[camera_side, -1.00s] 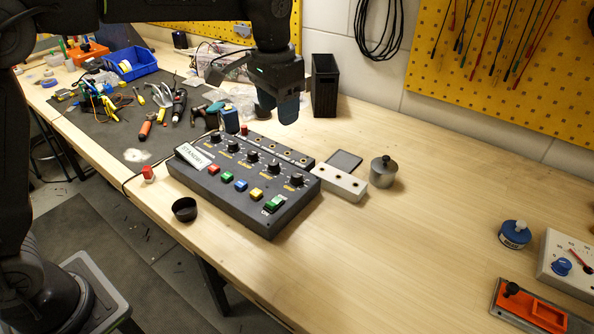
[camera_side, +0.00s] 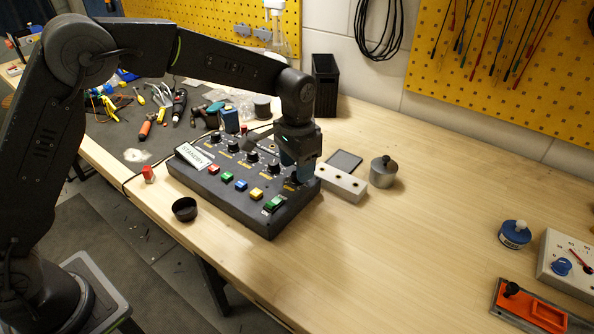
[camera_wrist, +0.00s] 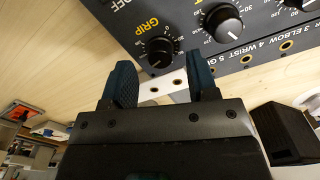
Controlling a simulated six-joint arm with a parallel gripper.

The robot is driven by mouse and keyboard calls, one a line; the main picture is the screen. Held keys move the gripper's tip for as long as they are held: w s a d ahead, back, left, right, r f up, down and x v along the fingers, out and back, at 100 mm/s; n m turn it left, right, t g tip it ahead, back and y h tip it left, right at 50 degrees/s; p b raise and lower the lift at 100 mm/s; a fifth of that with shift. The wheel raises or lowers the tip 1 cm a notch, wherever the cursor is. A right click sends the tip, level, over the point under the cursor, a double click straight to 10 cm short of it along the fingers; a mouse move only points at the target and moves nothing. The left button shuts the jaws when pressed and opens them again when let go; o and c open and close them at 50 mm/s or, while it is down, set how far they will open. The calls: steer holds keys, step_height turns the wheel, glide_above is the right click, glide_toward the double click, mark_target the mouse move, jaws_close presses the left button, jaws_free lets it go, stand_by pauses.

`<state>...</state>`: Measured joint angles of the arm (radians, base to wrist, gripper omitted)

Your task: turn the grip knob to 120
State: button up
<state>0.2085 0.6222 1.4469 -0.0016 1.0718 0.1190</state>
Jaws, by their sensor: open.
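The dark control panel (camera_side: 232,203) lies on the bench with a row of black knobs along its top. In the wrist view the grip knob (camera_wrist: 158,50) is black and round, beside the yellow word GRIP, with a numbered scale around it. I cannot read its exact setting. My gripper (camera_side: 299,178) is over the panel's right end in the side view and hides the grip knob there. In the wrist view my gripper (camera_wrist: 162,74) is open, its two blue fingers apart. The knob appears just beyond the gap between the fingertips, with nothing visibly held.
The wrist knob (camera_wrist: 223,24) sits beside the grip knob. Colored buttons and a green switch (camera_side: 273,203) line the panel's front. A pale block with holes (camera_side: 340,183) and a metal pot (camera_side: 383,172) stand to the right.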

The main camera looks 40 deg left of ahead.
steer(key=shift+f, duration=1.05)
steer(key=c, duration=0.9)
steer(key=shift+c, duration=0.2)
steer(key=shift+n, duration=0.3)
steer(key=shift+n, duration=2.6)
